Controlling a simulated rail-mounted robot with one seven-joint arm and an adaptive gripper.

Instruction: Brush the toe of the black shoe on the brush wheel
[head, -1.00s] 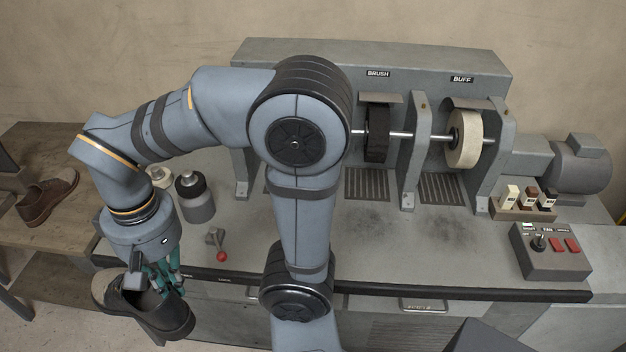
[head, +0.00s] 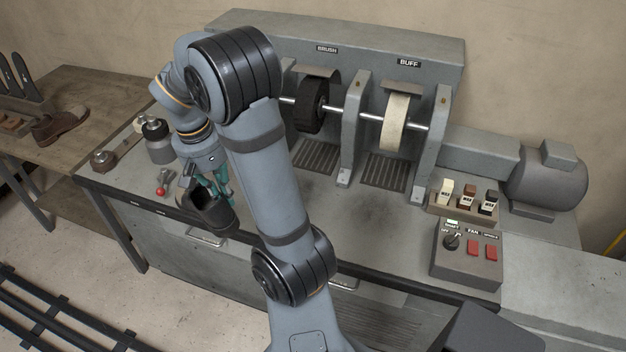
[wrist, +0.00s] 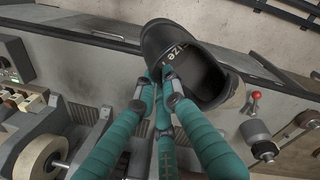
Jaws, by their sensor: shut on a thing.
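The black shoe (head: 216,217) hangs from my gripper (head: 208,188) over the front edge of the bench, left of my arm's column in the head view. In the wrist view the shoe (wrist: 211,47) shows its opening and pale lettering on the insole. My gripper's teal fingers (wrist: 162,85) are shut on the shoe's near rim. The dark brush wheel (head: 311,104) sits on a shaft under the BRUSH label, behind and right of the shoe and well apart from it. The toe is hard to make out.
The pale buff wheel (head: 396,122) is right of the brush wheel, with grey upright brackets (head: 353,130) between. A control box (head: 467,257) is at the right. A brown shoe (head: 60,124) lies on the left table.

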